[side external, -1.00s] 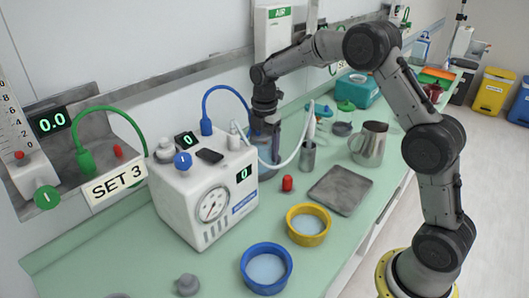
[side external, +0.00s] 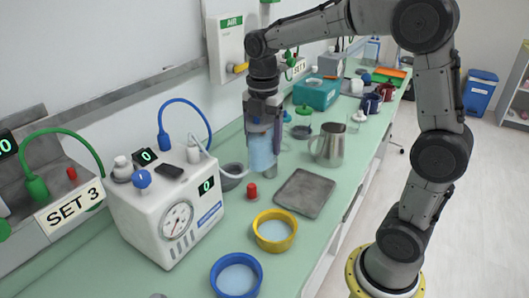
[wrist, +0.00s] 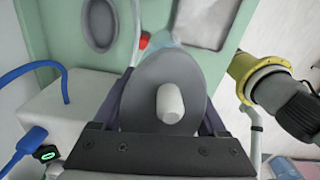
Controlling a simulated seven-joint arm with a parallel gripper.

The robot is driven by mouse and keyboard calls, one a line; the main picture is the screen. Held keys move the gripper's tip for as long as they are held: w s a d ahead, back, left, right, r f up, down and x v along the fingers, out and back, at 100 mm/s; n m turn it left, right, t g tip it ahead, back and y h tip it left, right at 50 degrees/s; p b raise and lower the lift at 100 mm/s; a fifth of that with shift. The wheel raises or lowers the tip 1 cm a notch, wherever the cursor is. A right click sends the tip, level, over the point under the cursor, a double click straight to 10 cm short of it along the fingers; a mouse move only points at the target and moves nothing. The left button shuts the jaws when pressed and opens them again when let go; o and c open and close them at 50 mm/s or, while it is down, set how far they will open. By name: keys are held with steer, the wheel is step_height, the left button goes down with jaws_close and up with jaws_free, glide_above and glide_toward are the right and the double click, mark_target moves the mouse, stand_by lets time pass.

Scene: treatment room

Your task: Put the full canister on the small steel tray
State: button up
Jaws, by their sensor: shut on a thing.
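The full canister (side external: 261,153) is a light blue cylinder with a grey lid. My gripper (side external: 262,118) is shut on it near the top and holds it roughly upright above the bench. In the wrist view the grey lid (wrist: 150,78) with a white port fills the space between the fingers of my gripper (wrist: 168,112) and hides most of the body. The small steel tray (side external: 305,194) lies flat and empty on the green bench, in front and to the right of the canister. It also shows in the wrist view (wrist: 207,22).
A red-capped item (side external: 251,191) stands left of the tray, with a yellow-rimmed bowl (side external: 274,243) in front. A steel jug (side external: 329,146) stands behind the tray. A grey round holder (side external: 232,176) and the white suction machine (side external: 166,215) are left, with a white hose nearby.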

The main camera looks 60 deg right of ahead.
steer(key=s+d, duration=0.2)
steer(key=s, duration=1.9)
glide_above(305, 193)
steer(key=shift+f, duration=6.3)
steer(key=shift+f, duration=0.2)
steer(key=o, duration=1.5)
